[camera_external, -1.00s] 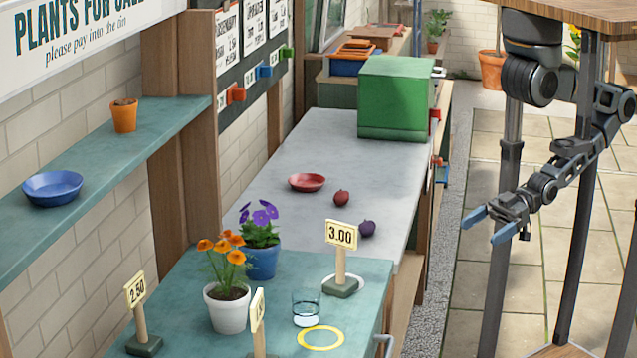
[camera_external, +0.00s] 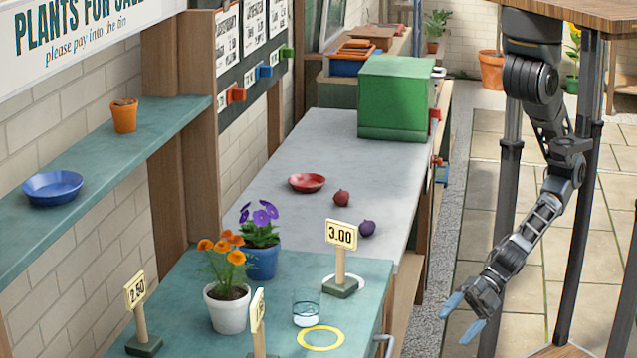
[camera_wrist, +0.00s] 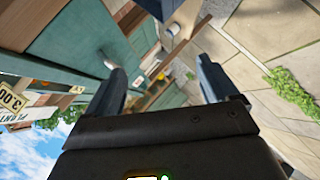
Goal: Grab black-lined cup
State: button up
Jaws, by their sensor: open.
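A clear glass cup (camera_external: 306,308) with a thin dark line around it and pale contents low inside stands upright on the teal bench in the external view. It is just behind a yellow ring marking. I cannot make it out in the wrist view. My gripper (camera_external: 462,318) hangs over the paved floor, right of the bench and well apart from the cup. Its blue-tipped jaws are open and empty. They also frame the wrist view (camera_wrist: 160,66), with only the bench side and floor behind them.
The yellow ring (camera_external: 321,338) is bare. A 3.00 price sign (camera_external: 341,232), a white pot of orange flowers (camera_external: 226,310) and a blue pot (camera_external: 262,262) stand near the cup. A green box (camera_external: 393,98) is farther back. Paving is open between bench and arm.

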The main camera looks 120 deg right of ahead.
jog(key=w+a+f+n+t+h, duration=0.1)
jog(key=w+a+n, duration=0.5)
jog(key=w, duration=0.3)
jog(key=w+a+f+n+h, duration=0.1)
jog(key=w+a+n, duration=0.5)
jog(key=w, duration=0.4)
jog(key=w+a+r+n+t+h, duration=0.4)
jog(key=w+a+r+n+t, duration=0.15)
jog(key=w+a+r, duration=0.7)
jog(key=m+g+h+p, duration=0.2)
jog(key=m+g+h, duration=0.4)
jog(key=g+h, duration=0.3)
send_near(294, 294)
jog(key=shift+w+d+f+t+h, duration=0.35)
jog(key=shift+w+d, duration=0.15)
jog(key=shift+d, duration=0.1)
jog(key=shift+w+d+f+t+h, duration=0.35)
jog(key=shift+w+d, duration=0.15)
jog(key=shift+d, duration=0.15)
jog(key=x, duration=0.5)
jog(key=shift+w+d+f+p, duration=0.1)
jog(key=shift+w+d+p, duration=0.05)
jog(key=shift+d+p, duration=0.2)
